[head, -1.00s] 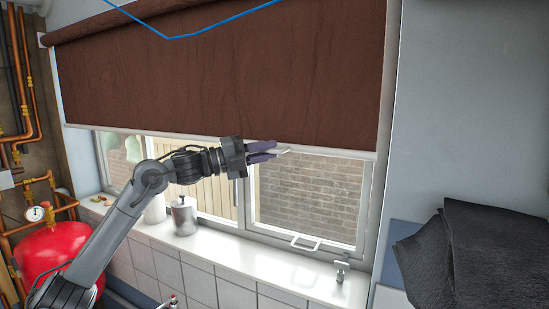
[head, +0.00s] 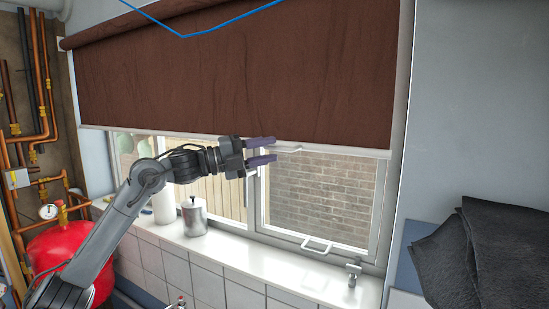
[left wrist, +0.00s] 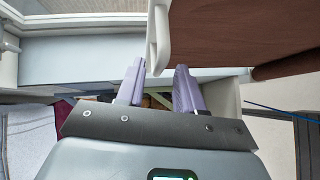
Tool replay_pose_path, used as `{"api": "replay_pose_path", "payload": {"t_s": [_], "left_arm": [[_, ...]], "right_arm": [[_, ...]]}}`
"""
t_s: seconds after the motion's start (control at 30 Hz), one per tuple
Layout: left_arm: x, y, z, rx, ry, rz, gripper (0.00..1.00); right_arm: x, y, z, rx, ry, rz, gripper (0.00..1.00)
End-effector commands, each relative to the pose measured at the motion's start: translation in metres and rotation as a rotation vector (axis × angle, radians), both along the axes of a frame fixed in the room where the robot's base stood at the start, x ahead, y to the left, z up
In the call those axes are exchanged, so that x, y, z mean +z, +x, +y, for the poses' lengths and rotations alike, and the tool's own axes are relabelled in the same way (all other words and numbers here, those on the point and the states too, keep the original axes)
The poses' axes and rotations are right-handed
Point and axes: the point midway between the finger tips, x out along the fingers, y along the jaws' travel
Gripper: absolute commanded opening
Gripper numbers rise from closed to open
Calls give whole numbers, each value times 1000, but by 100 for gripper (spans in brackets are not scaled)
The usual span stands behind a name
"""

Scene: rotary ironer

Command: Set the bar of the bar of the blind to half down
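The brown blind (head: 240,75) hangs over the upper part of the window. Its pale bar (head: 345,150) runs along the bottom edge, with the window's lower part showing below. A small white handle (head: 291,149) sticks out from the bar. My left gripper (head: 275,150) is open, its two purple fingers level with the handle and just left of it. In the left wrist view, the handle's white end (left wrist: 158,45) lies between the spread fingertips (left wrist: 160,66), with no clear contact. My right gripper is out of view.
The white sill (head: 240,258) below holds a metal canister (head: 194,216) and a white bottle (head: 164,203). A window latch (head: 317,245) stands above it. A red tank (head: 58,255) and copper pipes are at left. Dark cloth (head: 490,250) lies at right.

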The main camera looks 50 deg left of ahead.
Motion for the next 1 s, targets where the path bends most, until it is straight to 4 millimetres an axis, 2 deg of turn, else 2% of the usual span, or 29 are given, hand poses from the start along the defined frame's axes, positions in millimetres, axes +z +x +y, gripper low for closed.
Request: {"api": "replay_pose_path", "payload": {"t_s": [0.03,0.1,0.4,0.63,1.0], "left_arm": [[-9,-7,4,3,3,0,37],[-11,-17,8,3,2,1,37],[-13,-54,21,2,0,-1,37],[-12,-69,26,0,1,0,37],[-10,-72,27,-1,0,-1,37]], "right_arm": [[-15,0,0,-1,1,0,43],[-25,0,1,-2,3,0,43],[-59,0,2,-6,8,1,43],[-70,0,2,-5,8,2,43],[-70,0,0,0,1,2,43]]}}
